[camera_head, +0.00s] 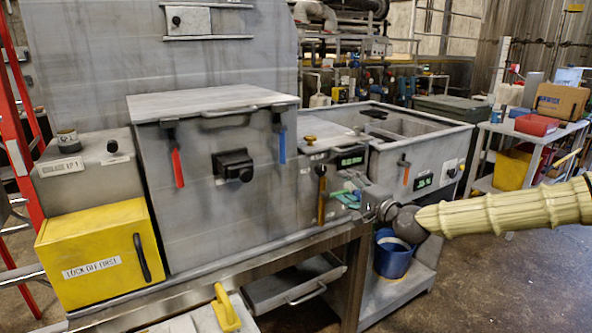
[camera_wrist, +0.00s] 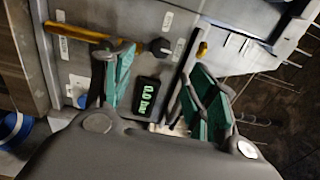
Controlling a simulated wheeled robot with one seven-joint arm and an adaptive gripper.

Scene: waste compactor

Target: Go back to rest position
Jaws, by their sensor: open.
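My gripper (camera_head: 346,197) has green finger pads and reaches in from the right in the head view. It is in front of the middle panel of the grey compactor (camera_head: 215,220), close to an orange-handled lever (camera_head: 321,200). In the wrist view my gripper (camera_wrist: 163,88) is open, its green pads wide apart with nothing held between them. The panel is beyond the fingers, with a display (camera_wrist: 146,98) reading 0.0 bar, a black knob (camera_wrist: 160,47) and the orange handle (camera_wrist: 80,33). Whether a finger touches the panel I cannot tell.
A blue bucket (camera_head: 393,262) is below my wrist. A yellow box (camera_head: 95,252) labelled "LOCK OFF FIRST" and a red ladder (camera_head: 18,150) are at left. A cart (camera_head: 555,140) with boxes is at right. Floor (camera_head: 510,290) at lower right is clear.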

